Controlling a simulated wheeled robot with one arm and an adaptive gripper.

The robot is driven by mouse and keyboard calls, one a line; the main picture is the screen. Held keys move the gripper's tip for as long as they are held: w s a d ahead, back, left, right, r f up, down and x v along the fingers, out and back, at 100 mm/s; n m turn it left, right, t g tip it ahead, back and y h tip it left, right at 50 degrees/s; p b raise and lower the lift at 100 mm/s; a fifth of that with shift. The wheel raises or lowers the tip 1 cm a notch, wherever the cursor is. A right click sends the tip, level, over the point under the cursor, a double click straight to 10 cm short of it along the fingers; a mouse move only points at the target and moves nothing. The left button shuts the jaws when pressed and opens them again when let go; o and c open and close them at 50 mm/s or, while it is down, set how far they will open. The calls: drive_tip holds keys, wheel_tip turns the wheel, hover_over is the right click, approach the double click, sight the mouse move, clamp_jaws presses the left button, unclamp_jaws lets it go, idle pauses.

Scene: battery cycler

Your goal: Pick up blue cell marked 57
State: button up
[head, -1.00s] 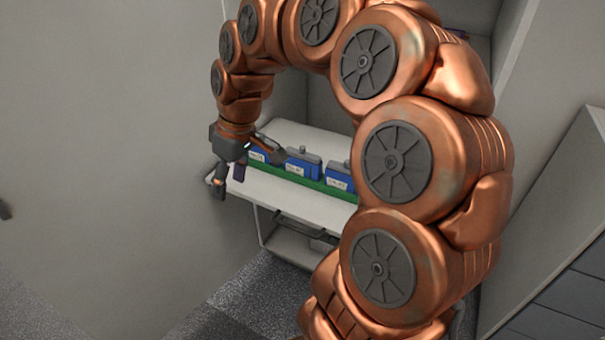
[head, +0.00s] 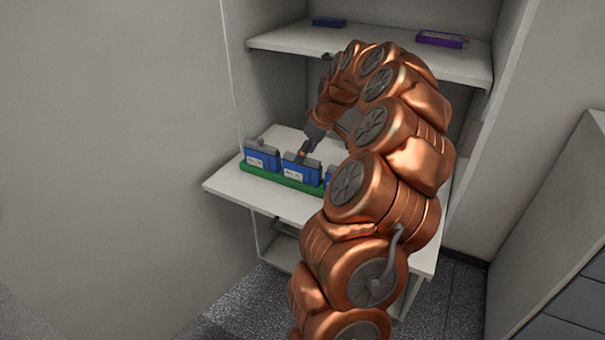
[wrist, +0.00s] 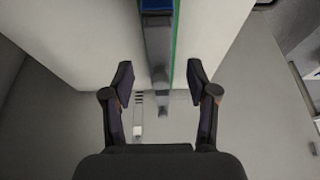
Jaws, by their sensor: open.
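Several blue cells with grey tops and white labels stand upright in a row in a green tray (head: 283,183): a left blue cell (head: 262,158), a middle blue cell (head: 301,170) and a right blue cell (head: 329,175), mostly hidden by my arm. The label numbers are too small to read, so I cannot tell which one is 57. My gripper (head: 306,150) is by the top of the middle cell. In the wrist view my gripper (wrist: 159,70) is open, with a grey cell top (wrist: 157,45) lying between its fingers, with room on both sides; contact is not visible.
The tray stands on a white shelf (head: 225,187) near its front edge. An upper shelf (head: 300,42) above holds a small blue item (head: 329,22) and a purple item (head: 440,40). Cabinet walls flank the shelf, and a grey panel (head: 560,230) stands at right.

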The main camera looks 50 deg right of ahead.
sight(302, 173)
drive_tip(key=shift+s+p+x, duration=0.15)
drive_tip(key=shift+p+x, duration=0.15)
drive_tip(key=shift+x, duration=1.05)
drive_tip(key=shift+s+p+x, duration=0.15)
drive_tip(key=shift+p+x, duration=0.15)
drive_tip(key=shift+x, duration=1.1)
drive_tip(key=shift+d+f, duration=0.1)
clamp_jaws()
